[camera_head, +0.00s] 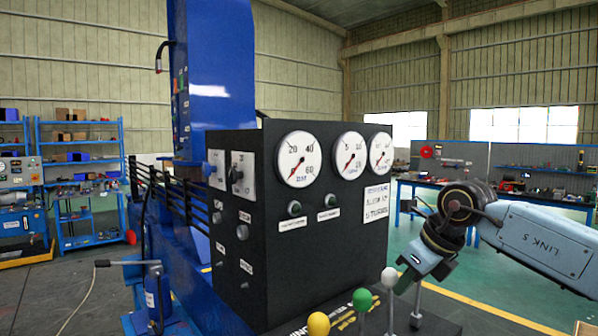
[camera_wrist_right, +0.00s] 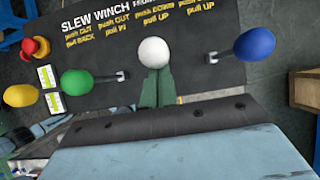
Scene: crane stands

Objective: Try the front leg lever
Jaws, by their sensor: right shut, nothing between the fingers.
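A row of knobbed levers stands at the control panel's foot. The yellow knob (camera_head: 318,323), green knob (camera_head: 362,299) and white knob (camera_head: 389,277) show in the head view. The right wrist view shows the white knob (camera_wrist_right: 154,52) in the middle, with the green knob (camera_wrist_right: 75,82) to its left and the blue knob (camera_wrist_right: 254,44) to its right. Lettering there reads "SLEW WINCH" and a partly legible "FRONT". My right gripper (camera_head: 403,284) is shut and empty; its green fingertips (camera_wrist_right: 157,74) lie right at the white knob. I cannot tell whether they touch.
The black panel (camera_head: 330,225) with round gauges rises behind the levers, beside a blue crane column (camera_head: 215,70). A workbench (camera_head: 500,190) stands at the back right. Floor right of the panel is open.

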